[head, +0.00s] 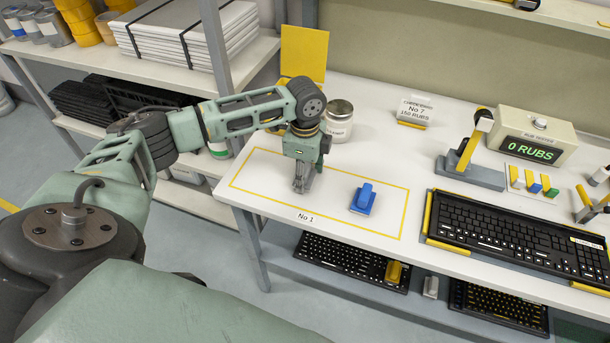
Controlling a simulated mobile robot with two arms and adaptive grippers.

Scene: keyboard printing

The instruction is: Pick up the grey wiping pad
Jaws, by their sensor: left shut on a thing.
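My left gripper (303,178) points down inside the yellow-outlined area marked No 1, at the left of the white table. It is shut on the grey wiping pad, which is mostly hidden by the grey fingers and hard to tell apart from them. A blue pad with a raised grip (362,199) lies to the right of the gripper in the same area, apart from it. My right gripper is not in view.
A metal can (339,120) stands behind the gripper. At the right are a black keyboard (510,235), a grey stand (468,170) and a counter reading 0 RUBS (533,140). Keyboards, a yellow block (393,272) and a small pale grey block (431,287) lie on the lower shelf.

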